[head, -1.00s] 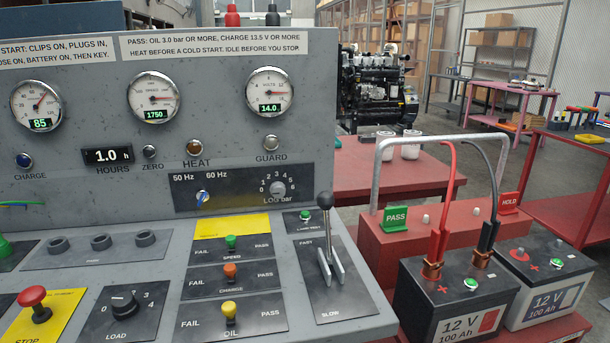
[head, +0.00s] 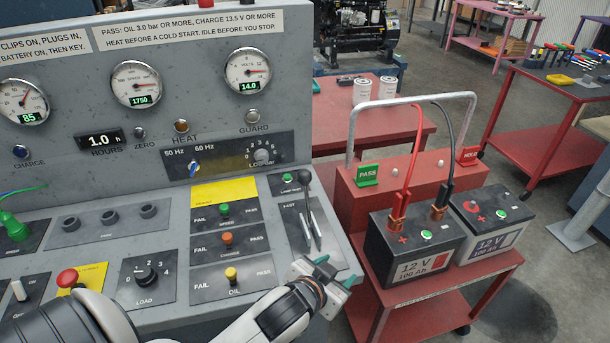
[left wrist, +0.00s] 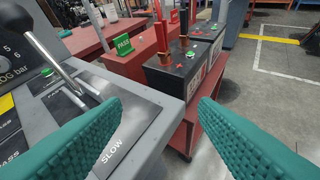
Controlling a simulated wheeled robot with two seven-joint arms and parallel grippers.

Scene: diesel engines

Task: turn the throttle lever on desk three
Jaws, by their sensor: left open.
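The throttle lever (head: 306,189) has a dark round knob on a thin metal shaft. It stands between two metal guide strips on a plate at the right of the sloping grey desk. In the left wrist view the lever (left wrist: 47,58) is at the upper left, and the SLOW end of its plate is close by. My left gripper (head: 335,268) has green fingers and is at the desk's right front edge, nearer than the lever and apart from it. It is open, and the green fingers (left wrist: 160,135) are wide apart with nothing between them. My right gripper is not in view.
A red cart (head: 455,290) right of the desk carries two 12 V batteries, one dark (head: 415,245) with red and black clips. Fail/pass switches (head: 228,238) and a load knob (head: 146,273) lie left of the lever. Open floor shows at the far right.

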